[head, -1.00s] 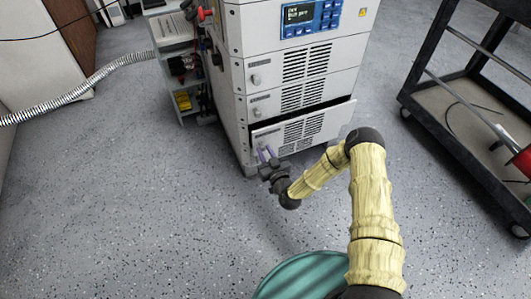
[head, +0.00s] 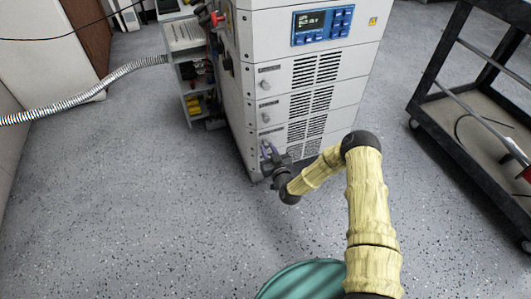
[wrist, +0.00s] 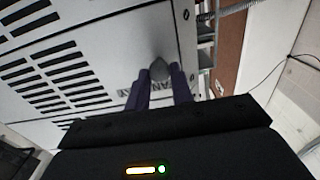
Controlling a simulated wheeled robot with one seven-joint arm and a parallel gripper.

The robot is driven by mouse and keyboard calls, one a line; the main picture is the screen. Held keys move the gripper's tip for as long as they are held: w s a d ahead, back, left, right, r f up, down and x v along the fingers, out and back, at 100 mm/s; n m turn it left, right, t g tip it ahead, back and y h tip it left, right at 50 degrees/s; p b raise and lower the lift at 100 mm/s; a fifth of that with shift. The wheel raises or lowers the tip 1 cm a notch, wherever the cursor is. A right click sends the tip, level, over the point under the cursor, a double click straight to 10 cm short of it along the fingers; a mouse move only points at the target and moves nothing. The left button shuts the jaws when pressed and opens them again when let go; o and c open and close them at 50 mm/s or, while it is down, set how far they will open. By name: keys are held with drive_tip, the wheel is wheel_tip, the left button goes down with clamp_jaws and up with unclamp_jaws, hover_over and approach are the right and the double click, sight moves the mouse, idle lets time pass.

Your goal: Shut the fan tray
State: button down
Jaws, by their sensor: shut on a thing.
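The fan tray (head: 297,133) is the lowest slotted drawer of the white cabinet in the head view. Its front looks flush with the drawers above, with no open gap visible. My gripper (head: 268,150) is at the left end of the tray front. In the wrist view its two purple fingers (wrist: 160,88) are shut on the grey knob (wrist: 160,68) of the tray. Part of the label beside the knob is hidden by the fingers.
The white cabinet (head: 345,60) has a blue display panel (head: 322,25) above the drawers. A dark wheeled cart (head: 432,115) stands at the right. A small shelf (head: 186,55) stands left of the cabinet. A teal round thing (head: 300,281) is at the bottom. Speckled floor is clear at left.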

drive_tip(key=shift+w+a, duration=0.1)
drive_tip(key=c, duration=1.2)
unclamp_jaws()
drive_tip(key=shift+c, duration=0.2)
drive_tip(key=p+v, duration=0.7)
drive_tip(key=v, duration=1)
